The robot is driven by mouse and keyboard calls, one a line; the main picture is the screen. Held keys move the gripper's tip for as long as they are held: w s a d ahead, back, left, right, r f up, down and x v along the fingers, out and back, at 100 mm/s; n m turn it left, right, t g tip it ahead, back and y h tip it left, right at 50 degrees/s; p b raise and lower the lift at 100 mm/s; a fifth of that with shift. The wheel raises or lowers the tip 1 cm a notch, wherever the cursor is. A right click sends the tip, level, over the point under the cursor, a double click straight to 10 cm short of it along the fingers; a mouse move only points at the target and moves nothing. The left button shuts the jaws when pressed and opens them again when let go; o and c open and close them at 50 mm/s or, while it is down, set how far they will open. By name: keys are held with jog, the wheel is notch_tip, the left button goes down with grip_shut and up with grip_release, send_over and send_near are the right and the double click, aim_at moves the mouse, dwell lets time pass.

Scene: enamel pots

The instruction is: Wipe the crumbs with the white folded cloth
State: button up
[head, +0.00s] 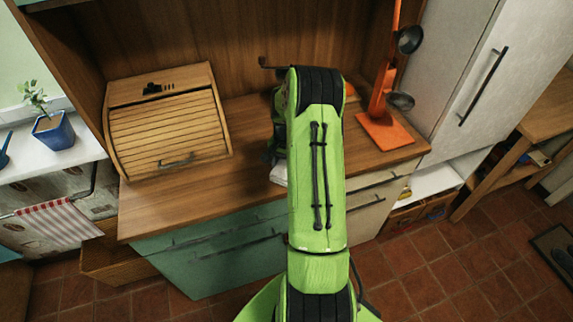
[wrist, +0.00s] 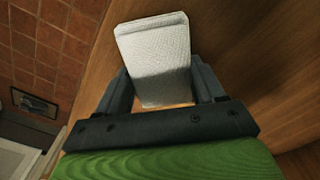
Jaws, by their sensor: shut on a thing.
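The white folded cloth (wrist: 157,60) is between the two dark fingers of my gripper (wrist: 162,88) in the wrist view. My gripper is shut on it, and the cloth sticks out past the fingertips over the brown wooden counter. In the head view a small piece of the cloth (head: 279,174) shows at the left edge of my green arm, at the counter's front. My arm hides most of the gripper there. I see no crumbs in either view; the counter behind my arm is hidden.
A wooden bread box (head: 167,122) stands on the left of the counter (head: 245,130). An orange stand (head: 383,130) with hanging ladles is on the right. A potted plant (head: 53,132) is at the far left. Bare counter lies between the bread box and my arm.

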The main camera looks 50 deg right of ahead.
jog(key=shift+s+a, duration=0.2)
jog(key=shift+s, duration=0.15)
notch_tip(320, 180, up, 3)
jog(key=shift+s+a+f+p, duration=0.1)
jog(key=shift+s+f+p, duration=0.1)
jog(key=shift+p, duration=0.45)
jog(key=shift+w+r+p, duration=0.3)
jog(key=shift+r+p, duration=0.2)
jog(key=shift+r, duration=0.1)
jog(key=shift+s+r+p, duration=0.1)
jog(key=shift+r+p, duration=1.3)
jog(key=shift+r, duration=0.75)
